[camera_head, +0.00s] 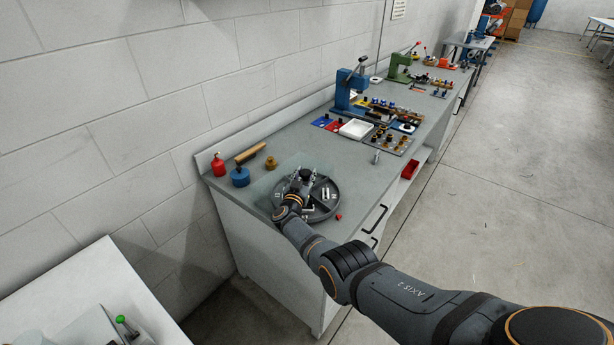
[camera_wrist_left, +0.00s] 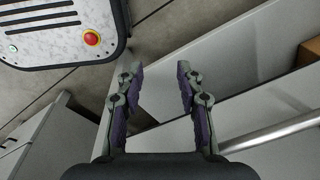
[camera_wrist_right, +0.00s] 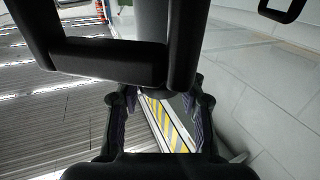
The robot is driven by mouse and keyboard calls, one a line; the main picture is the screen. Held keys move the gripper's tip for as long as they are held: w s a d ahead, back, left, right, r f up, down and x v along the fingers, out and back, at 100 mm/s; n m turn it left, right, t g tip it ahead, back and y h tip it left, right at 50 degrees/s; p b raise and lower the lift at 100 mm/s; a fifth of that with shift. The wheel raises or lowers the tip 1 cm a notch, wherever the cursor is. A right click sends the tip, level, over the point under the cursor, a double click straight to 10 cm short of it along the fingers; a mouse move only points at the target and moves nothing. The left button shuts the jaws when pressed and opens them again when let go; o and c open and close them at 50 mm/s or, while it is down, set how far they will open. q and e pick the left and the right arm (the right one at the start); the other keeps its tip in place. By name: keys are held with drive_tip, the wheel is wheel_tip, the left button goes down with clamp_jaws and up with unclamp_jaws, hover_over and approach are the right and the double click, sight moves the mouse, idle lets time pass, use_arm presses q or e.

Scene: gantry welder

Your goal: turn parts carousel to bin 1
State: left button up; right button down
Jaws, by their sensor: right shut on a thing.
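The parts carousel (camera_head: 334,204) is a round dark grey tray with divided compartments holding small metal parts. It lies on the near end of the grey workbench in the head view. A dark knob (camera_head: 306,174) stands up near its middle. My right gripper (camera_head: 299,186) reaches over the carousel's left side and is shut at this knob; the fingertips are small and partly hidden. In the right wrist view its fingers (camera_wrist_right: 160,105) stand below a large dark shape. My left gripper (camera_wrist_left: 158,75) is open and empty. Bin numbers are not readable.
A red bottle (camera_head: 218,167), a blue pot (camera_head: 240,177) and a brass piece (camera_head: 271,162) stand left of the carousel. A small red block (camera_head: 338,217) lies by its right edge. A blue press (camera_head: 347,90) and part trays stand further back.

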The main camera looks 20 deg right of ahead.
drive_tip(key=c, duration=0.8)
unclamp_jaws()
drive_tip(key=shift+s+a+f, duration=0.15)
drive_tip(key=shift+s+a, duration=0.15)
drive_tip(key=shift+a, duration=0.05)
drive_tip(key=shift+v, duration=3.35)
